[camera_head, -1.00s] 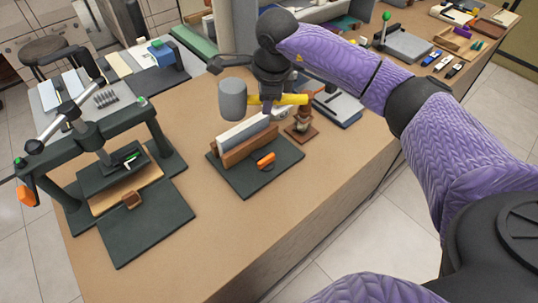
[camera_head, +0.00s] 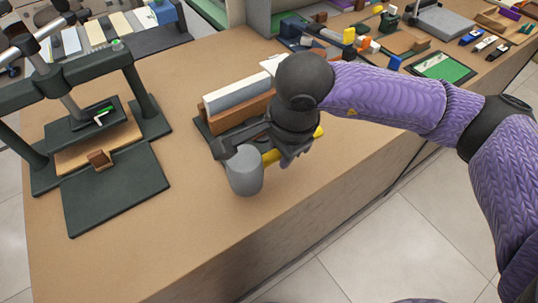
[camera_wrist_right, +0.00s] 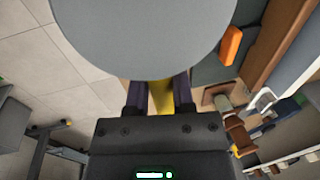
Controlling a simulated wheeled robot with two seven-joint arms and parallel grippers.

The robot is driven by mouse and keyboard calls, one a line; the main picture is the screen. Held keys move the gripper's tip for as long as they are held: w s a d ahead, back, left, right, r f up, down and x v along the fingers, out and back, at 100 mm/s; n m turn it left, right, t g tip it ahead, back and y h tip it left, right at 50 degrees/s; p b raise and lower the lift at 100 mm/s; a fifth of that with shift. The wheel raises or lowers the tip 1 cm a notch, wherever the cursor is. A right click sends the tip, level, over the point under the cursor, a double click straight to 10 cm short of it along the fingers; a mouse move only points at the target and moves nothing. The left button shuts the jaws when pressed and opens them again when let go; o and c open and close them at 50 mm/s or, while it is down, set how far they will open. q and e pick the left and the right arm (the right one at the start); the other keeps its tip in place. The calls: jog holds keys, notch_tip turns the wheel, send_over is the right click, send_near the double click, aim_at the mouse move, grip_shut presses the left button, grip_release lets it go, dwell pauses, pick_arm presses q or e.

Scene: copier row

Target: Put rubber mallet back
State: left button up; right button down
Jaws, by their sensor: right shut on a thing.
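The rubber mallet has a grey cylindrical head (camera_head: 245,172) and a yellow handle (camera_head: 319,132). My right gripper (camera_head: 280,152) is shut on the handle, with the head sticking out to the lower left. The mallet is over the front part of the brown bench, in front of the wooden block; whether it touches the bench I cannot tell. In the right wrist view the head (camera_wrist_right: 145,30) fills the top, and the handle runs down between the two fingers (camera_wrist_right: 160,95). My left gripper is not in view.
A dark green press (camera_head: 115,195) stands at the left. A wooden block with a pale bar (camera_head: 235,95) sits behind my right gripper. Tools and a green-screened tablet (camera_head: 443,67) lie at the back right. The front bench top (camera_head: 160,245) is clear.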

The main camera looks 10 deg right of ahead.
notch_tip(320, 180, down, 4)
jog(key=shift+r+b, duration=0.1)
jog(key=shift+b, duration=0.35)
jog(key=shift+f, duration=0.25)
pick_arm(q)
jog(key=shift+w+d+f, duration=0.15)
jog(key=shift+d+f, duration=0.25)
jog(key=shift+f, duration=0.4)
